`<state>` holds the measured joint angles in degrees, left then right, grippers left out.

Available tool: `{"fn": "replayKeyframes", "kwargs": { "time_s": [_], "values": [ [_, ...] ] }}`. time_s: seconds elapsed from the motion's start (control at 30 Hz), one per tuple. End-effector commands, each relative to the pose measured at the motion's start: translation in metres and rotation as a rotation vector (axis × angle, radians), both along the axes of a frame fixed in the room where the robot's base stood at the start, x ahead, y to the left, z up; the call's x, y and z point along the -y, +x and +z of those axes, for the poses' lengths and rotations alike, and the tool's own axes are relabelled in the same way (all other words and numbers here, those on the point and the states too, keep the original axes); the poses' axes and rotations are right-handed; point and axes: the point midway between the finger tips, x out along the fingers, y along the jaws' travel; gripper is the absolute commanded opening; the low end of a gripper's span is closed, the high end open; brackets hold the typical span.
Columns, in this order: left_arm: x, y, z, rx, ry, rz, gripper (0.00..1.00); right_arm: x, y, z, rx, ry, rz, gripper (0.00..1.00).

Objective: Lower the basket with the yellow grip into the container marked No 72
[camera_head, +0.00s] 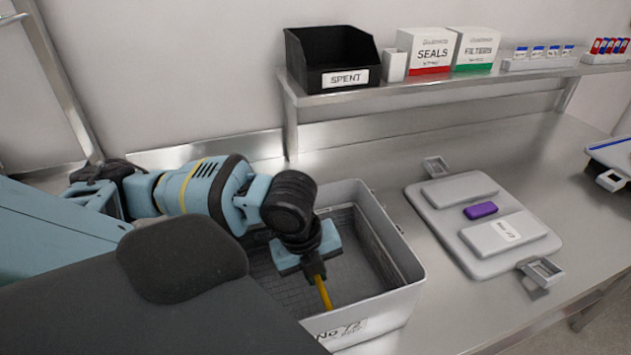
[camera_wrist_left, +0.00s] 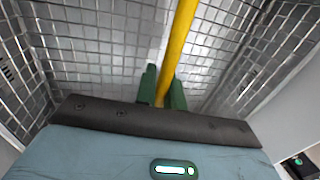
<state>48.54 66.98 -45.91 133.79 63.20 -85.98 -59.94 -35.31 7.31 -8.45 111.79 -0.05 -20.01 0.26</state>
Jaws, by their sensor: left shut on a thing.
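The light grey container marked No 72 (camera_head: 385,322) stands on the steel counter in front of me, its label on the near wall. A wire mesh basket (camera_head: 345,245) shows inside the container's walls, partly hidden by my left arm. The basket's yellow grip (camera_head: 323,291) shows under my left gripper (camera_head: 314,270), which is shut on it. In the left wrist view the yellow grip (camera_wrist_left: 181,45) runs up between the green fingertips (camera_wrist_left: 162,88), with mesh (camera_wrist_left: 110,45) around it. I cannot tell whether the basket rests on the container's floor. My right gripper is not in view.
Right of the container lies a grey lid-like panel (camera_head: 430,213) with a purple block (camera_head: 480,210) and clips. A shelf (camera_head: 420,88) at the back holds a black SPENT bin (camera_head: 330,62), SEALS (camera_head: 428,50) and FILTERS (camera_head: 474,48) boxes. The counter between container and panel is clear.

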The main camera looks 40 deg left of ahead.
Motion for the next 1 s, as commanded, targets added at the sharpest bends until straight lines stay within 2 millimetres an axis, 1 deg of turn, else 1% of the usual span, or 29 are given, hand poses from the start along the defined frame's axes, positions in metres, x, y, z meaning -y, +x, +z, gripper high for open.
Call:
{"fn": "replayKeyframes", "kwargs": {
  "time_s": [0.47,0.97,1.0],
  "values": [
    [0.0000,0.0001,-0.0055,0.001,0.000,0.000,0.00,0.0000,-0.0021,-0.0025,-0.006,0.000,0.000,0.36],
    [0.0000,0.0003,-0.0058,0.002,0.000,0.000,0.00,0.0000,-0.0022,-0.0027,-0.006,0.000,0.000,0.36],
    [0.0000,0.0003,-0.0058,0.002,0.000,0.000,0.13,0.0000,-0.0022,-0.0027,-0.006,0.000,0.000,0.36]
  ]
}}
